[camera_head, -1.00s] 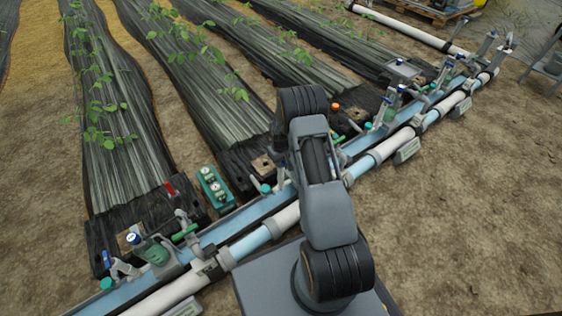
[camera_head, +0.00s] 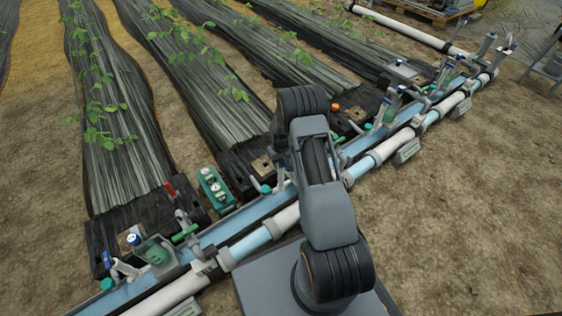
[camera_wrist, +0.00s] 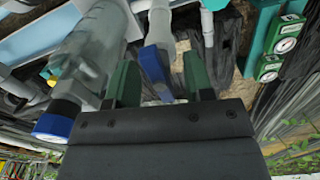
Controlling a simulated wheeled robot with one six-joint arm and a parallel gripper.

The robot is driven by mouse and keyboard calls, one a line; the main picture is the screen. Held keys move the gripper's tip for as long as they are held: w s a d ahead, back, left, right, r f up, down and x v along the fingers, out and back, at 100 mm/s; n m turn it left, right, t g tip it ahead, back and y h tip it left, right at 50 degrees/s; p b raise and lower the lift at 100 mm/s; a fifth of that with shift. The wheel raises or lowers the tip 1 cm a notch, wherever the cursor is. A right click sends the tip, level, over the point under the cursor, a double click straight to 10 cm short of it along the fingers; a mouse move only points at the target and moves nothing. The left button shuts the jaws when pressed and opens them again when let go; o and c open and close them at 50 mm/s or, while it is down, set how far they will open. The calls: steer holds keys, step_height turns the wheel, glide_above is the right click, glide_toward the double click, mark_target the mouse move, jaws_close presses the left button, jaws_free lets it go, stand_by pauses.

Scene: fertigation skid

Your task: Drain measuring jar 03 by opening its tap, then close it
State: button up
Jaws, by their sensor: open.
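My gripper (camera_wrist: 160,66) shows in the wrist view with its two green fingers apart. A blue tap lever (camera_wrist: 157,71) lies in the gap between the fingers, with space visible on both sides of it. Grey-white pipework (camera_wrist: 160,22) runs up from it. A clear measuring jar (camera_wrist: 88,62) with a blue cap (camera_wrist: 57,121) is left of the fingers. I can read no number on it, so I cannot tell whether it is jar 03. In the head view my arm hides the gripper and whatever is near it.
A green box with round gauges (camera_wrist: 281,48) is right of the gripper; a similar gauge box (camera_head: 215,189) shows in the head view. The long pipe (camera_head: 250,243) carries several valve stations. Planted beds (camera_head: 120,170) lie behind; bare soil (camera_head: 450,230) is open at right.

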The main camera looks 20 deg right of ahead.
step_height(320, 180, up, 10)
steer(key=p, duration=0.6)
steer(key=shift+f, duration=0.1)
